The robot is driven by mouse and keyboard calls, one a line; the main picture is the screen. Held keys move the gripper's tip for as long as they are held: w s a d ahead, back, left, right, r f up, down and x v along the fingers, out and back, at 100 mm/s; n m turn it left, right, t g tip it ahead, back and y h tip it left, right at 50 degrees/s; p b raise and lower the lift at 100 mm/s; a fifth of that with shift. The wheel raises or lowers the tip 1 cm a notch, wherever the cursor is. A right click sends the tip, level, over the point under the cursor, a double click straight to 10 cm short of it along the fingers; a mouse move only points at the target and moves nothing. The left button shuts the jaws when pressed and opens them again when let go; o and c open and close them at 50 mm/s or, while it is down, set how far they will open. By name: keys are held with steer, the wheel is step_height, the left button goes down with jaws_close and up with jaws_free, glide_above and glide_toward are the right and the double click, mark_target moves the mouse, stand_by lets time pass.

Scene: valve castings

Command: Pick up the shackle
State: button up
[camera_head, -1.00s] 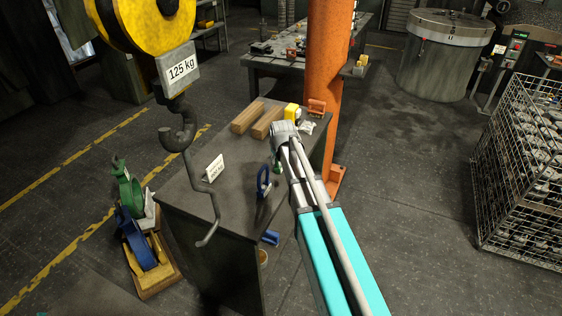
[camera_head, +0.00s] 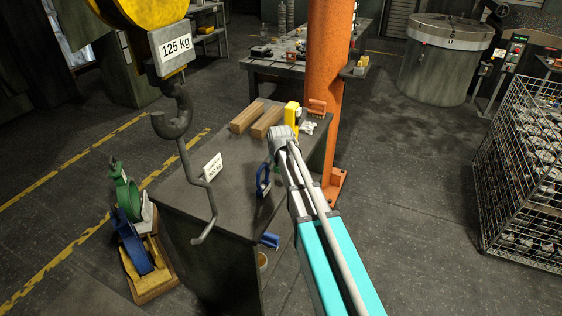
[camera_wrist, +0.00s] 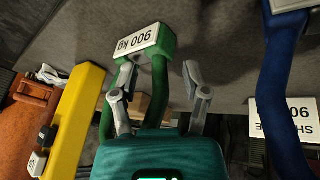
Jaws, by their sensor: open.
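A green shackle (camera_wrist: 160,72) with a white 900 kg label shows in the wrist view. Its bars run between and beside the fingers of my gripper (camera_wrist: 159,68), which is open with a finger on either side. Whether the fingers touch it I cannot tell. A blue shackle (camera_wrist: 282,85) stands to the right in the wrist view; in the head view it stands on the dark bench (camera_head: 225,212) as a blue loop (camera_head: 263,180). In the head view my wrist hides the green shackle and the fingers.
A sign (camera_head: 212,166) stands on the bench, with wooden blocks (camera_head: 246,117) and a yellow piece (camera_head: 291,113) behind. A hoist hook (camera_head: 174,118) hangs over the left side. An orange column (camera_head: 326,85) rises behind the bench. A wire cage (camera_head: 525,175) stands right.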

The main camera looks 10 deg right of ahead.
steer(key=shift+c, duration=0.3)
jaws_close()
stand_by(0.3)
